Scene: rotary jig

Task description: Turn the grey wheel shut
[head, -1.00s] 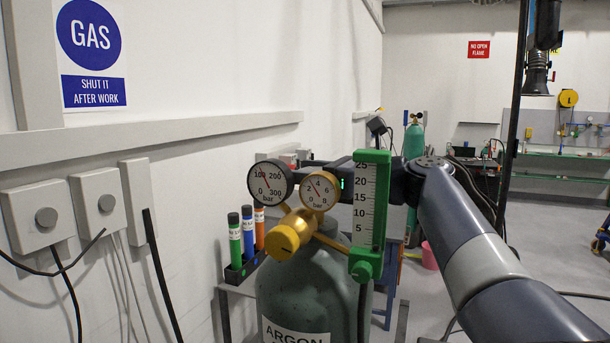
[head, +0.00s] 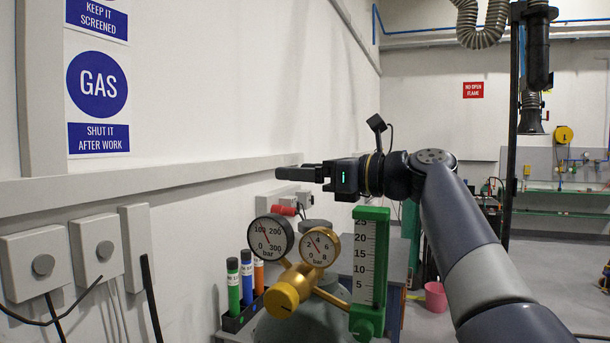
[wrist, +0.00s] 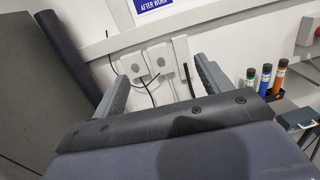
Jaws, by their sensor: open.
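A grey, round-topped part (head: 316,227) shows between and behind the two gauges, above the gas cylinder (head: 285,328); it may be the grey wheel, but it is mostly hidden. I cannot tell how far it is turned. A yellow-gold regulator knob (head: 284,297) sits in front of it. My gripper (head: 290,173) is above the gauges, with its fingers pointing left toward the wall. The wheel does not show in the wrist view.
Two round gauges (head: 270,237) and a green flow scale (head: 368,262) stand in front of the cylinder. A rack of coloured tubes (head: 240,314) is left of it. Grey switch boxes (head: 36,265) and a rail (head: 150,178) line the wall. Free air surrounds my gripper.

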